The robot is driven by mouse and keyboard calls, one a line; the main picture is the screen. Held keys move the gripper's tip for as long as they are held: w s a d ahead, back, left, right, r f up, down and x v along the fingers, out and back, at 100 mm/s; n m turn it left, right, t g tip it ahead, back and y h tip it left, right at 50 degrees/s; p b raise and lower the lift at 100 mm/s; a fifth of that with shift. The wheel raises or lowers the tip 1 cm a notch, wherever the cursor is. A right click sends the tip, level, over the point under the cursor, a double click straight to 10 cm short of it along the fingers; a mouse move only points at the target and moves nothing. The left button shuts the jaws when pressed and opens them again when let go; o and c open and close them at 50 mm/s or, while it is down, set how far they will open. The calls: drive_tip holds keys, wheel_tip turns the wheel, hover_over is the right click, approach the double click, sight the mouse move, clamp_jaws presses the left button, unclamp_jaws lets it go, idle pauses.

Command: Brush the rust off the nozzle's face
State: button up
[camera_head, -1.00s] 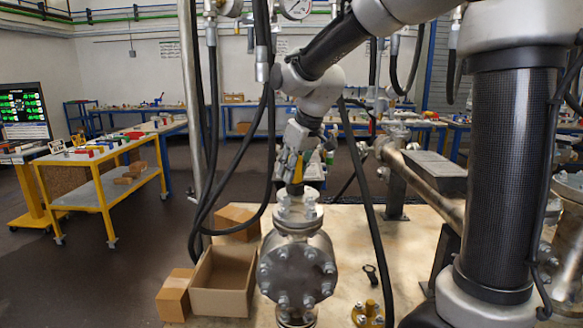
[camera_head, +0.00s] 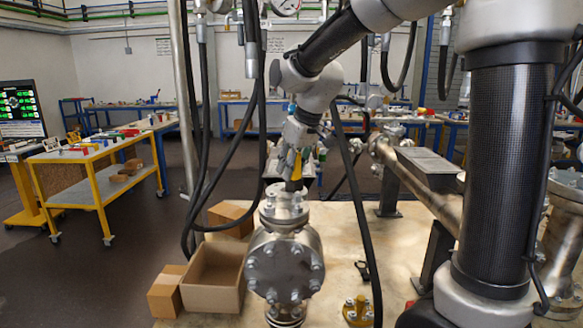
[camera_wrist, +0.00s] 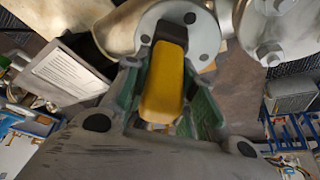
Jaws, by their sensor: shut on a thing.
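My gripper (camera_head: 295,155) is shut on a brush with a yellow handle (camera_head: 296,168). In the wrist view the yellow handle (camera_wrist: 163,85) sits between the green-padded fingers of my gripper (camera_wrist: 168,100). The brush's dark lower end is right over the grey nozzle (camera_head: 283,207) on top of the vessel (camera_head: 285,268). I cannot tell whether the bristles touch the face. In the wrist view the nozzle's round grey face (camera_wrist: 207,40) shows dark bolt holes beyond the handle, which hides part of it. I see no clear rust on the visible part.
An open cardboard box (camera_head: 213,280) and smaller closed boxes (camera_head: 165,292) lie left of the vessel. A yellow flanged fitting (camera_head: 357,311) stands at the front right. Black hoses (camera_head: 352,185) hang on both sides of the nozzle. A long pipe (camera_head: 430,185) runs at the right.

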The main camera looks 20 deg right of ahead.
drive_tip(key=shift+r, duration=4.05)
